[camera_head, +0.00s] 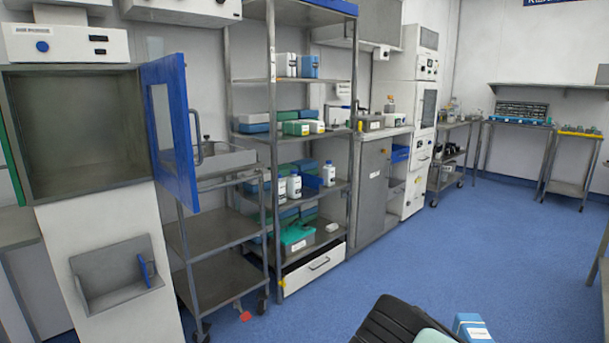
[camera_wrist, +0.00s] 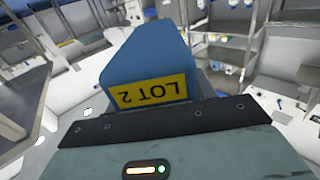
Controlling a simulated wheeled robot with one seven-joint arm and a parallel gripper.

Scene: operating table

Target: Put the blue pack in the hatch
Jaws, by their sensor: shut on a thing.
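The blue pack (camera_wrist: 145,58) fills the middle of the wrist view, with a yellow label reading LOT 2 on its near face. My gripper (camera_wrist: 157,116) is shut on it. In the head view, part of the pack (camera_head: 470,325) shows at the bottom edge, right of my dark arm parts; the fingers are not clear there. The hatch (camera_head: 75,130) is a grey box-like opening at the upper left, and looks empty. Its blue-framed door (camera_head: 172,130) stands swung open on the right side. The pack is well away from the hatch, to the lower right.
A smaller recess (camera_head: 115,275) with a blue flap sits below the hatch. A steel trolley (camera_head: 215,235) stands right of it, under the open door. A shelf rack (camera_head: 310,195) with boxes and bottles follows.

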